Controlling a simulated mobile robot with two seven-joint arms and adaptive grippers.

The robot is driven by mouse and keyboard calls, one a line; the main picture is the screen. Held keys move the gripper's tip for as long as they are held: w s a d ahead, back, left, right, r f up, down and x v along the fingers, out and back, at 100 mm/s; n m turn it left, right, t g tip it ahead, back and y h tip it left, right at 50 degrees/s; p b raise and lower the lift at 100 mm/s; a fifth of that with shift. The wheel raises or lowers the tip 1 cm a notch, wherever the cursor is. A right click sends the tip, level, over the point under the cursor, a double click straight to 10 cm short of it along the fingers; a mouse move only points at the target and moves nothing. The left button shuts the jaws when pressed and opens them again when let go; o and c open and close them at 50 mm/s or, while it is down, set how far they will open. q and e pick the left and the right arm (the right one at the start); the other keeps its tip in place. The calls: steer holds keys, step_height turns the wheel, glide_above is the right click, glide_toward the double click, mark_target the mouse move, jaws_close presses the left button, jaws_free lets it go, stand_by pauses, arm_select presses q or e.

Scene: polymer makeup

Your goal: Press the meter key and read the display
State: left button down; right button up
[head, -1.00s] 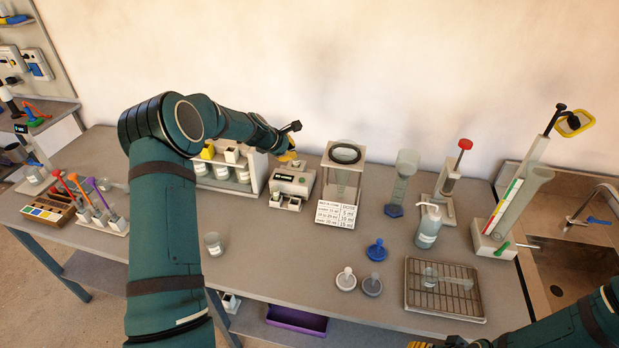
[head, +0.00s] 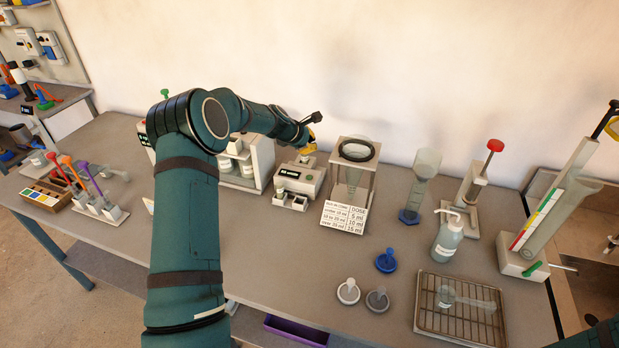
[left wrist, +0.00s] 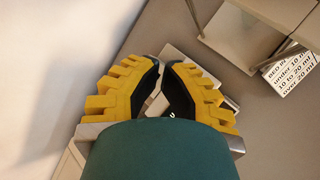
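The meter (head: 304,176) is a pale boxy instrument on the bench, left of centre in the head view. Its dark display (head: 289,174) carries small pale characters that I cannot read. I cannot make out the key. My left gripper (head: 309,146) is at the meter's rear, at or just above its top; contact is unclear. In the left wrist view, its yellow fingers with dark pads (left wrist: 163,82) point down over pale parts of the meter (left wrist: 180,56). A narrow gap shows between the pads, and my own wrist link covers the lower middle. My right gripper is out of view.
A pale stand with a dark ring (head: 357,150) and a dose card (head: 348,217) stand just right of the meter. A shelf unit with white jars (head: 262,160) is close on its left. A wire rack (head: 459,310) lies at the front right.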

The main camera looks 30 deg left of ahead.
mark_target(310, 176)
arm_select(q)
step_height(310, 176, down, 8)
steer(key=b, duration=0.6)
steer(key=shift+f, duration=0.1)
steer(key=shift+f+b, duration=0.25)
steer(key=shift+b, duration=0.05)
stand_by(1.0)
steer(key=shift+f+b, duration=0.3)
steer(key=shift+f, duration=0.15)
steer(key=shift+f, duration=0.35)
stand_by(0.5)
steer(key=shift+r, duration=0.15)
steer(key=shift+r+p, duration=0.4)
steer(key=shift+r, duration=0.25)
